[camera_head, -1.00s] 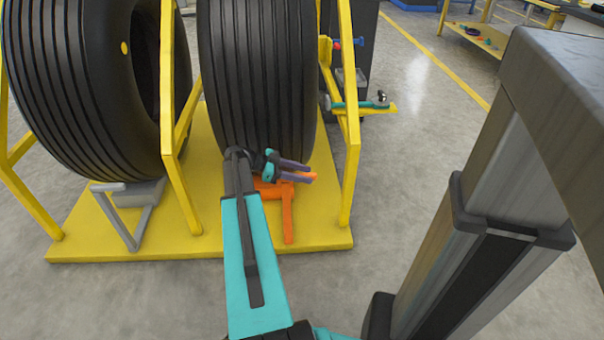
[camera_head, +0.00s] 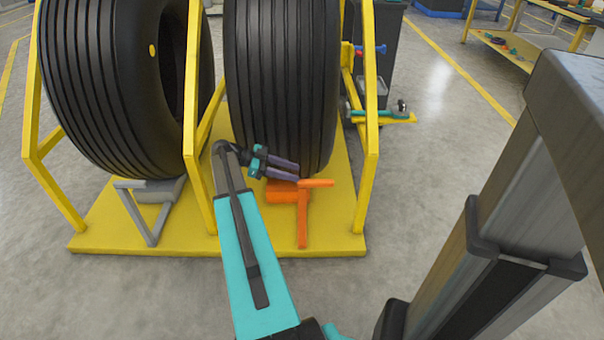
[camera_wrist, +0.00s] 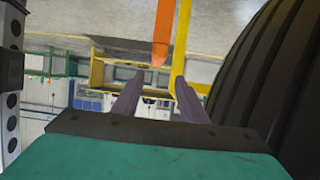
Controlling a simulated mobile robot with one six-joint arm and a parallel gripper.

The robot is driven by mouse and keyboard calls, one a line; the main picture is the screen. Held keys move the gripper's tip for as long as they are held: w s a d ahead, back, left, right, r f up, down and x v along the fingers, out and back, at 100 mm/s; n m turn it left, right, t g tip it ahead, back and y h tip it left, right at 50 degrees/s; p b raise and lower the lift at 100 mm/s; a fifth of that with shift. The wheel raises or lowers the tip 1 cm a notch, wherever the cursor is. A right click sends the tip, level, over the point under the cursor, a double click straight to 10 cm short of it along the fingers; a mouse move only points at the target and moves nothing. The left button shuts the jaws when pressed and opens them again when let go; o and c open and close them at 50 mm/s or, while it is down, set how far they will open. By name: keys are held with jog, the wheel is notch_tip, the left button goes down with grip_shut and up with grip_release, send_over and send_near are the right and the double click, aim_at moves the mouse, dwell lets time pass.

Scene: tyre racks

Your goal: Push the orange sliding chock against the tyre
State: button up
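The orange sliding chock (camera_head: 302,218) sits on the yellow base plate in front of the right tyre (camera_head: 285,85). Its block lies low at the tyre's foot, and I cannot tell whether they touch. Its handle bar (camera_head: 318,183) points right; in the wrist view the orange handle (camera_wrist: 163,35) shows ahead, beyond the fingertips. My gripper (camera_head: 297,170) is just left of the handle, close to the tyre's front, with nothing between its purple fingers. In the wrist view the fingers (camera_wrist: 158,80) stand apart, and the tyre (camera_wrist: 270,80) fills the right side.
A yellow rack frame (camera_head: 371,130) surrounds the tyre, with upright posts on both sides. A second tyre (camera_head: 115,90) stands in the left bay with a grey chock (camera_head: 147,215) before it. A small yellow shelf with tools (camera_head: 385,118) is at right. The floor in front is clear.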

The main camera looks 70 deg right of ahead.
jog(key=shift+v, duration=1.15)
jog(key=w+a+n+h+p, duration=0.2)
jog(key=w+a+n+p, duration=0.1)
jog(key=w+a+p, duration=0.55)
jog(key=w+a+f+n+t+h+p, duration=0.1)
jog(key=w+a+f+n+p, duration=0.1)
jog(key=a, duration=0.6)
jog(key=w+a+f+n+t+p, duration=0.1)
jog(key=w+a+f+n+p, duration=0.15)
jog(key=a, duration=0.45)
jog(key=s+a+f+n+t+y+p, duration=0.1)
jog(key=s+a+n, duration=0.4)
jog(key=a, duration=0.8)
jog(key=s+a+f+n+t+y+p, duration=0.2)
jog(key=s+a+f+n+y+p, duration=0.2)
jog(key=a+n, duration=0.7)
jog(key=s+a+f+n+t+y+p, duration=0.2)
jog(key=s+a+n+p, duration=0.3)
jog(key=a, duration=1)
jog(key=shift+s+a+f+n+y+p, duration=0.15)
jog(key=shift+s+f+n+y+p, duration=0.45)
jog(key=shift+n, duration=1.05)
